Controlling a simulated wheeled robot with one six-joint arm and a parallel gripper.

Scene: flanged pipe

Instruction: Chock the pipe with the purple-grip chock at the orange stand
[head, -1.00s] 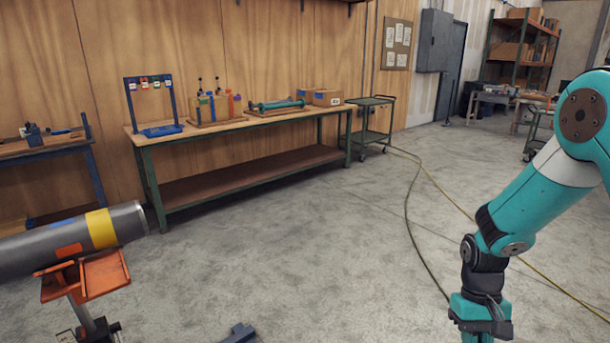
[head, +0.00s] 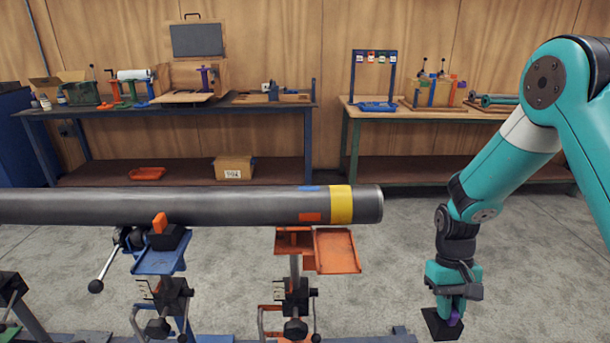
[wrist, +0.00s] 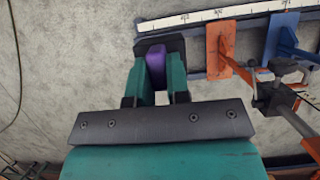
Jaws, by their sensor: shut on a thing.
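The pipe (head: 240,205) lies level across the stands in the head view, its yellow-banded end at the right. The orange stand (head: 294,262) is under that end, with an orange side tray (head: 337,251) to its right. My gripper (head: 453,312) is to the right of the orange stand and lower than the pipe. It is shut on the purple grip of a black chock (head: 436,325). The wrist view shows the purple grip (wrist: 156,66) between both fingers and the dark chock body (wrist: 174,46) beyond it. No chock is visible on the orange stand's top.
A blue stand (head: 160,262) with an orange-gripped chock (head: 161,226) stands left of the orange one. A blue rail (head: 215,338) runs along the floor. Two workbenches (head: 170,108) stand behind. Floor between gripper and stand is clear.

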